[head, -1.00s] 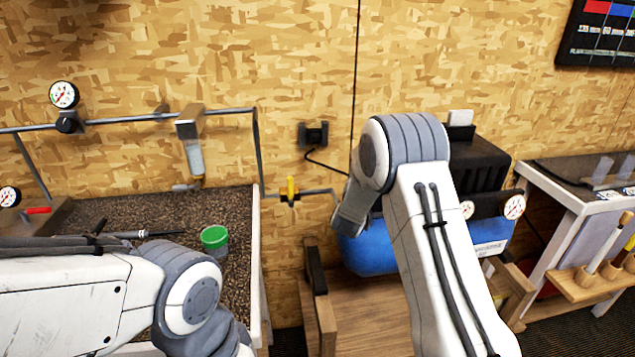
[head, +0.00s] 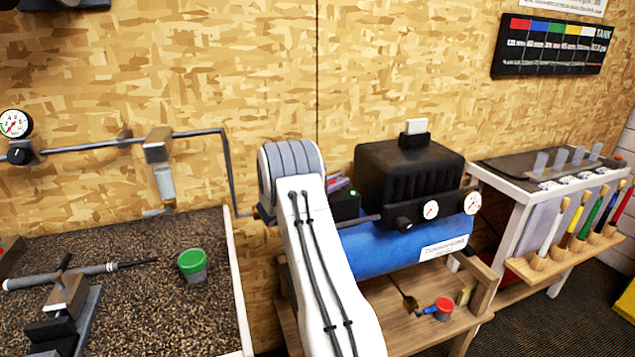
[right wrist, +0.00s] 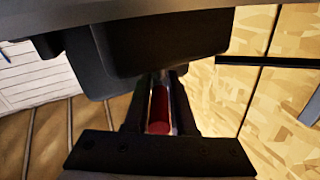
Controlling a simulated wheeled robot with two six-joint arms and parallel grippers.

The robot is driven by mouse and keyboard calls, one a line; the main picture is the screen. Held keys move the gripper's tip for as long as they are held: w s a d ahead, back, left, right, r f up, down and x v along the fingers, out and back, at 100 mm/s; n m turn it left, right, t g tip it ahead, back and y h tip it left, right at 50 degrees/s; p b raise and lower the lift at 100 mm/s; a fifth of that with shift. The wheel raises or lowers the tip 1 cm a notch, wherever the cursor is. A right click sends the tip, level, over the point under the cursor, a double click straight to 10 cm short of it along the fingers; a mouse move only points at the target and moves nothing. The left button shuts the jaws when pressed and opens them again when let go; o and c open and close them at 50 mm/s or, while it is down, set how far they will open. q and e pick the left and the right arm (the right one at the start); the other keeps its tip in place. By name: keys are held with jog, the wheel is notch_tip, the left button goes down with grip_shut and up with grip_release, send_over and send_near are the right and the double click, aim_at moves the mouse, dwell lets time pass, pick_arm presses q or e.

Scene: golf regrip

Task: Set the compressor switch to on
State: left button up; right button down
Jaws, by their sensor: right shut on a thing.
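The compressor has a blue tank (head: 375,248), a black motor housing (head: 405,172) and two round gauges at its front right. A small black box (head: 346,205) with a lit green light sits at its left end, and a small reddish piece shows just above it. My right arm stands in front of this end and hides most of its gripper in the head view. In the right wrist view my right gripper (right wrist: 160,92) is shut on a red piece (right wrist: 158,112), seemingly the switch; its position is unclear. My left gripper is out of view.
A workbench (head: 120,225) at left holds a green-lidded cup (head: 192,265) and a clamp with a shaft. A wooden stand (head: 400,335) under the compressor holds a red-topped item (head: 443,308). A white table (head: 505,178) with several upright tools stands at right.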

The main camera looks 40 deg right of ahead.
jog(key=shift+r, duration=0.1)
dwell(0.3)
jog(key=c, duration=0.8)
grip_release()
jog(key=shift+s+d, duration=0.1)
jog(key=a, duration=0.3)
jog(key=a+b, duration=0.1)
jog(key=a, duration=0.6)
jog(key=shift+w+a+b, duration=0.3)
jog(key=shift+w+b, duration=0.05)
jog(key=shift+b, duration=0.05)
